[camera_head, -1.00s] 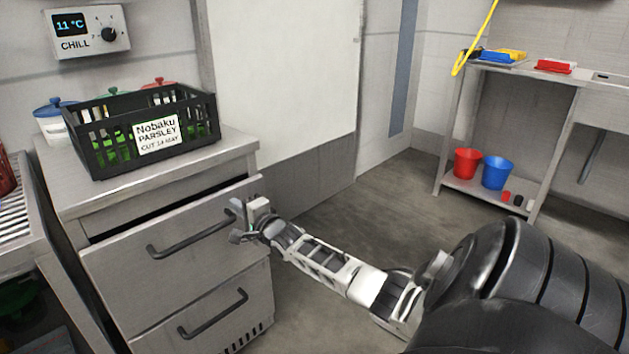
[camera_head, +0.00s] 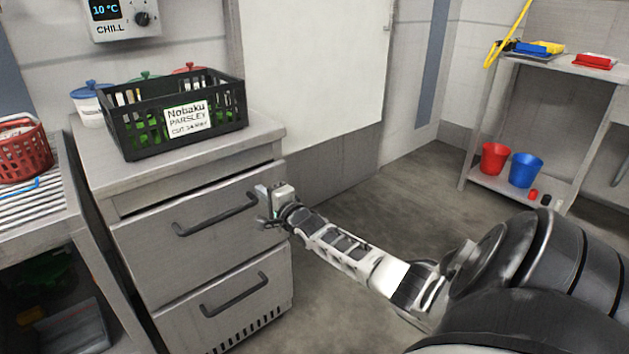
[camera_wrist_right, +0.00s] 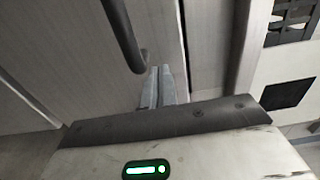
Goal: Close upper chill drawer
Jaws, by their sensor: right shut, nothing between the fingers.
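The upper chill drawer (camera_head: 150,245) is a grey metal front with a dark bar handle (camera_head: 215,215). My left gripper is not in view.
The lower drawer (camera_head: 195,325) looks shut. A black parsley crate (camera_head: 125,135) and lidded tubs (camera_head: 88,105) stand on the cabinet top (camera_head: 210,155). A slatted rack (camera_head: 40,195) with a red basket (camera_head: 25,150) is at left. The floor (camera_head: 400,195) behind my right arm is clear.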

